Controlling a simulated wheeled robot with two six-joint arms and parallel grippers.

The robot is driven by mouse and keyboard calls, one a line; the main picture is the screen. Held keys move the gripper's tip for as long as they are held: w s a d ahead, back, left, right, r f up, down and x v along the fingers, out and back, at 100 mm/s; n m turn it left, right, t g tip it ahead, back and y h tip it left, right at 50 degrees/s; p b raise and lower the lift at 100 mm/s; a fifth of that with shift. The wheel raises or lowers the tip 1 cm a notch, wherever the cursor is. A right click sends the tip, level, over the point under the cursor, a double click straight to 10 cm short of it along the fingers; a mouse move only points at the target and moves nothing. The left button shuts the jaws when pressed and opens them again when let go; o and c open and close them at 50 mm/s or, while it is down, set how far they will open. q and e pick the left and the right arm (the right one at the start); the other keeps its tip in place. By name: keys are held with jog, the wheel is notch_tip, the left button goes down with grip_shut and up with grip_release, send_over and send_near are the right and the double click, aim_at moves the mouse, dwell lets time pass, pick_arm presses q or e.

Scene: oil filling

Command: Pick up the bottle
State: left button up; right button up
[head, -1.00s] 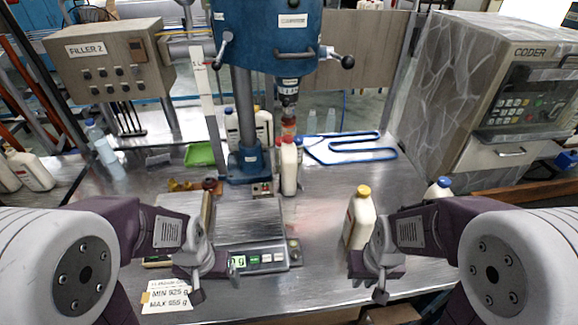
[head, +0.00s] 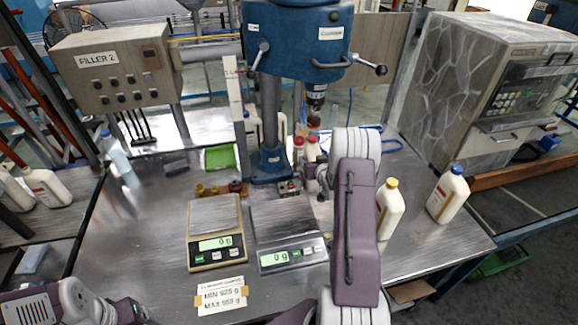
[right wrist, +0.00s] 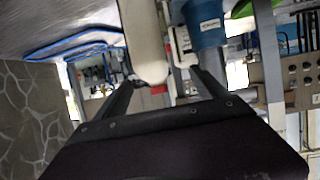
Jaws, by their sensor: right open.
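Two white bottles with red caps stand beside the blue filler column, a left one (head: 298,152) and a right one (head: 312,153). My right gripper (head: 322,183) is at their front, partly hidden by my own arm. In the right wrist view a white bottle (right wrist: 148,40) with a red cap lies between the spread fingers (right wrist: 160,78). The fingers are open, and contact cannot be told. A yellow-capped bottle (head: 390,210) and a blue-capped bottle (head: 448,195) stand to the right. My left arm shows at the lower left, but its gripper is not visible.
Two scales, left (head: 216,245) and right (head: 285,225), read 0 g. The blue filler (head: 298,40) overhangs the bottles. A green tray (head: 220,158) lies left of its column. The coder (head: 480,90) stands at the right.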

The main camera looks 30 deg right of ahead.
aim_at(315, 155)
jog(key=x, duration=0.1)
jog(key=p+x, duration=0.1)
jog(key=x, duration=0.1)
jog(key=shift+d, duration=0.4)
jog(key=shift+w+d+f, duration=0.15)
jog(key=shift+f, duration=0.05)
jog(key=shift+d+f, duration=0.1)
jog(key=shift+d, duration=0.15)
jog(key=shift+w+d+f+p, duration=0.1)
jog(key=shift+w+d+p, duration=0.15)
jog(key=shift+p, duration=0.1)
jog(key=x, duration=0.3)
jog(key=shift+w+f+p, duration=0.15)
jog(key=shift+w+p, duration=0.1)
jog(key=shift+p, duration=0.1)
jog(key=shift+w+d+f, duration=0.15)
jog(key=shift+w, duration=0.15)
jog(key=shift+s, duration=0.1)
jog(key=shift+c, duration=1)
grip_shut()
pick_arm(q)
jog(key=shift+d+r, duration=0.2)
jog(key=shift+r, duration=1.05)
pick_arm(e)
jog(key=shift+d, duration=0.1)
